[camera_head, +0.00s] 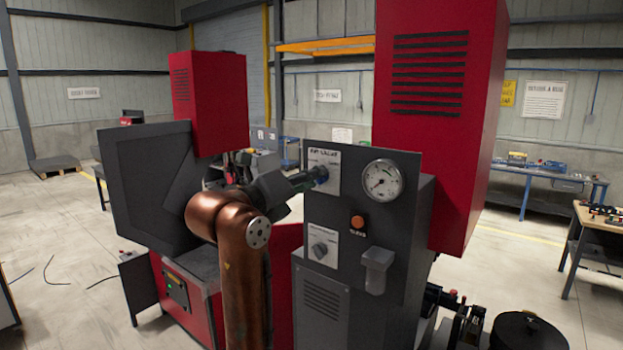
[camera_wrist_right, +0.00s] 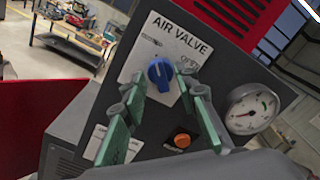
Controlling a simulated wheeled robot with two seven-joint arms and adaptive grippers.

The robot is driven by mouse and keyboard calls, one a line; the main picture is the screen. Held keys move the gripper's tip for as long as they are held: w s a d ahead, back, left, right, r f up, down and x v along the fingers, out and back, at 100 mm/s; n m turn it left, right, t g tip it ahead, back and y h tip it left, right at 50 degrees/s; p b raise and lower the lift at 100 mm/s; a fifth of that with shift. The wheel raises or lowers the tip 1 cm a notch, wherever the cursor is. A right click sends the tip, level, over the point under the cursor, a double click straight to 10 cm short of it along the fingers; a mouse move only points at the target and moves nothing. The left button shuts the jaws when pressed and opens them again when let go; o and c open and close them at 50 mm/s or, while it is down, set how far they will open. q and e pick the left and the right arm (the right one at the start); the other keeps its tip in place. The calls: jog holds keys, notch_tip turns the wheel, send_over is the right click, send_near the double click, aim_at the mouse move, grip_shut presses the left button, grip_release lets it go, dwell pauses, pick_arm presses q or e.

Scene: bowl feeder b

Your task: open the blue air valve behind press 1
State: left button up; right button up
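The blue air valve knob (camera_wrist_right: 160,74) sits on a white plate (camera_wrist_right: 178,45) marked AIR VALVE, on the dark panel. In the head view the knob (camera_head: 322,174) is mostly covered by my right gripper (camera_head: 312,178). In the right wrist view the green fingers of my right gripper (camera_wrist_right: 163,84) are apart, one on each side of the knob. Gaps show between the knob and both fingers. I cannot tell how far the fingertips are from the plate. My left gripper is in neither view.
A pressure gauge (camera_head: 383,180) is right of the valve. Red machine housings (camera_head: 440,120) stand behind.

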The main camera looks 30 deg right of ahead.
jog(key=shift+c, duration=0.5)
grip_shut()
jog(key=shift+m, duration=0.4)
jog(key=shift+m+b, duration=1.75)
jog(key=shift+m, duration=6.85)
